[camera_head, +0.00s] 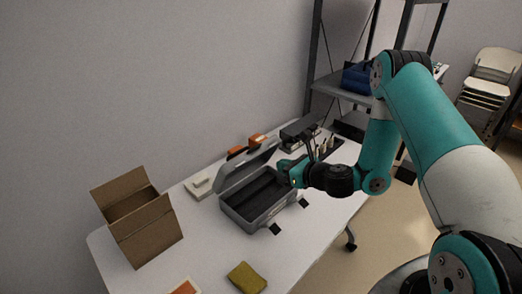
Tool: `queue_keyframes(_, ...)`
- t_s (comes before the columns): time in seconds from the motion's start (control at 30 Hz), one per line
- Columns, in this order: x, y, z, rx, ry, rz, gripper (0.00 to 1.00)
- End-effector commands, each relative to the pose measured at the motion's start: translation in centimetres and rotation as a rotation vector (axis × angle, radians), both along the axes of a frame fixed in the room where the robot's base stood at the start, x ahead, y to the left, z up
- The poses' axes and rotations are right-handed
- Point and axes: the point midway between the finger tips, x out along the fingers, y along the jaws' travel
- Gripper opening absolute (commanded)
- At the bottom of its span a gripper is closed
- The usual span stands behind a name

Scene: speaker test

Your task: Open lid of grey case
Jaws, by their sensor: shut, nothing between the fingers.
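The grey case (256,220) stands on the white table, right of the cardboard box. Its lid (240,172) is raised and tilted up along the back edge, so the dark inside shows. The inside looks empty. Two dark latches hang at the front edge. My gripper (284,171) is shut and empty at the right end of the case, near the lid's right end. I cannot tell whether it touches the case or lid.
An open cardboard box (146,230) stands at the left of the table (215,262). A yellow-green cloth (246,278) lies in front. Orange-handled items (257,139) and a dark device (300,128) lie behind the case. A metal shelf (340,88) stands beyond.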

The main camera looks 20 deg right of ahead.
Motion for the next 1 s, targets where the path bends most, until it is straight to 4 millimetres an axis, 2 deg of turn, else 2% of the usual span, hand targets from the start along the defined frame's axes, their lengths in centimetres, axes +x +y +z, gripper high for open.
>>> queue_keyframes(0.3,5.9,2.8,-1.4,-0.001,-0.005,0.003,0.0)
queue_keyframes(0.4,7.1,3.3,-0.3,0.0,-0.005,0.003,0.0)
queue_keyframes(0.63,8.6,3.8,0.1,-0.001,0.0,0.0,0.0)
queue_keyframes(1.0,8.7,3.8,0.0,0.001,0.0,-0.001,0.0)
